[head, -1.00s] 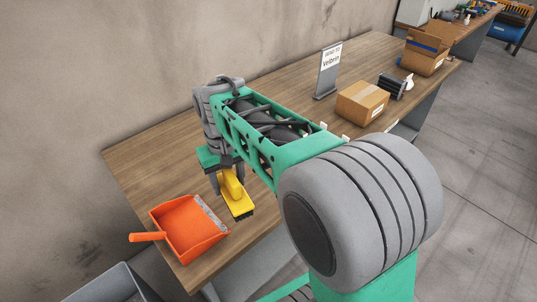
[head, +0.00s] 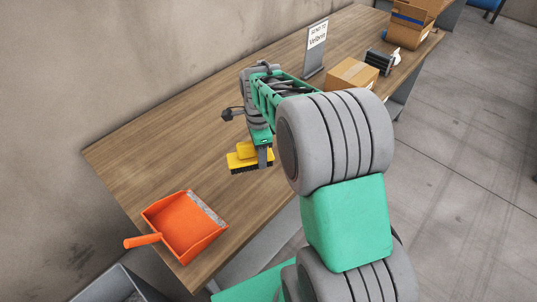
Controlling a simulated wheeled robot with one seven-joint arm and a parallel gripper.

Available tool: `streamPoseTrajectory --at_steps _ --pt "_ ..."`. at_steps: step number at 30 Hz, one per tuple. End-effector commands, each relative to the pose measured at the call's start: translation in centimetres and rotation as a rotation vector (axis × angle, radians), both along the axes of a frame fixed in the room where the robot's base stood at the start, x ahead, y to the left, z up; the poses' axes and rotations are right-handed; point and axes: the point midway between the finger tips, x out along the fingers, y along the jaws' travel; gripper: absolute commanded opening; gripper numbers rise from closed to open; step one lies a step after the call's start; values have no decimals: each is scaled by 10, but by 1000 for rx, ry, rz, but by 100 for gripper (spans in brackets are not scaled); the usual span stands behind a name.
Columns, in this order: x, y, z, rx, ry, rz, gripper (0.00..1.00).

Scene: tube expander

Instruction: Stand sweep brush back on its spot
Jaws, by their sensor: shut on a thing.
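The sweep brush (head: 240,160) is yellow with dark bristles along its lower side. My gripper (head: 262,158) is shut on it, with one grey finger showing in front of the yellow body. The brush is over the wooden workbench (head: 150,130) near its front edge, bristles facing down. I cannot tell whether the bristles touch the bench top. An orange dustpan (head: 187,226) lies on the bench at the lower left, apart from the brush, with its handle to the left. No marked spot for the brush is clear in this view.
A sign on a stand (head: 315,48), a closed cardboard box (head: 353,74), a dark holder (head: 379,62) and an open box (head: 411,24) stand towards the bench's far end. A grey bin (head: 110,284) is at the lower left.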

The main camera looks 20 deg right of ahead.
Motion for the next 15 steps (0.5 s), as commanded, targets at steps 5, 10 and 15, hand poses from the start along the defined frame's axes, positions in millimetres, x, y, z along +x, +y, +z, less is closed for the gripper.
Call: streamPoseTrajectory --at_steps 5,10,15 --pt "7 -25 -26 1 2 -512 0" --pt "9 -33 -35 2 -1 -701 0" --pt "9 -33 -35 2 -1 -709 0"
